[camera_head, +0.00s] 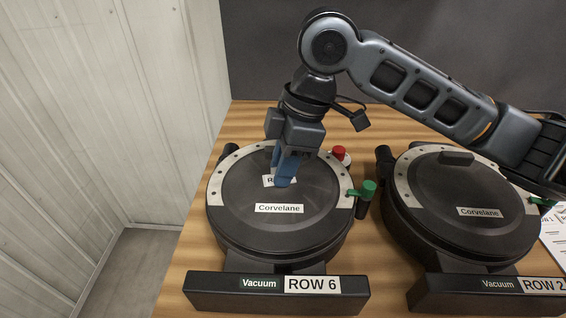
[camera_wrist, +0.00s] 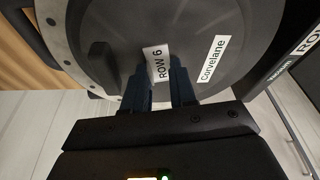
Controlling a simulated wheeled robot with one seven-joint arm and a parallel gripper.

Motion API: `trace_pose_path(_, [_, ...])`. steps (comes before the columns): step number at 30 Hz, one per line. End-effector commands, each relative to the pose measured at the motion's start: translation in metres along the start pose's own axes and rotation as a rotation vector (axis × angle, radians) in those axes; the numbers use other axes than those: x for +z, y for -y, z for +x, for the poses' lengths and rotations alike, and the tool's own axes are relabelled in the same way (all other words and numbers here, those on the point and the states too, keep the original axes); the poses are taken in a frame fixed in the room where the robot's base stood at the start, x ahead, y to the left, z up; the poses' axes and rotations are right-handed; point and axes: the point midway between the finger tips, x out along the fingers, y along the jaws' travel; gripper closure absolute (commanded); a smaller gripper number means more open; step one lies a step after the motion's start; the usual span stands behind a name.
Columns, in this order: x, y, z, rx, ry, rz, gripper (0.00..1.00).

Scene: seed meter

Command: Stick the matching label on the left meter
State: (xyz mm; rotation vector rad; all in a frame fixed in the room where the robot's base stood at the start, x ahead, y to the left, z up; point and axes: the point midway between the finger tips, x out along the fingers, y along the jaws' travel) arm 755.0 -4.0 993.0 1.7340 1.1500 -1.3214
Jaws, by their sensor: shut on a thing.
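The left meter (camera_head: 235,215) is a round black housing with a pale drilled rim, a "Corvelane" plate (camera_head: 279,208) on its lid and a "ROW 6" plate (camera_head: 312,285) on its base. My gripper (camera_head: 284,183), with blue fingers, points down over the lid, behind the "Corvelane" plate in the head view. It is shut on a small white label (camera_wrist: 157,64) that reads "ROW 6" in the wrist view. In the head view the label (camera_head: 269,181) is partly hidden by a finger. The label is at or just above the lid; I cannot tell whether it touches.
The right meter (camera_head: 455,235) has a "ROW 2" plate (camera_head: 543,285). A printed white sheet (camera_head: 555,238) lies at the right edge. Red (camera_head: 338,152) and green (camera_head: 369,188) knobs stand beside the left meter. A pale panelled wall (camera_head: 110,110) is on the left.

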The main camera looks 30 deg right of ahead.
Motion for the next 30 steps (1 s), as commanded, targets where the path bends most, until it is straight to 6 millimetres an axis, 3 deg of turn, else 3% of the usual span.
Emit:
trace_pose_path(11, [0.0008,0.0007,0.0026,-0.004,0.003,0.001,0.91])
trace_pose_path(12, [0.0008,0.0007,0.0027,-0.004,0.003,0.001,0.73])
trace_pose_path(21, [0.0011,0.0000,0.0031,-0.002,0.004,0.002,0.44])
trace_pose_path(30, [0.0009,-0.0006,0.0012,-0.001,0.004,0.003,0.44])
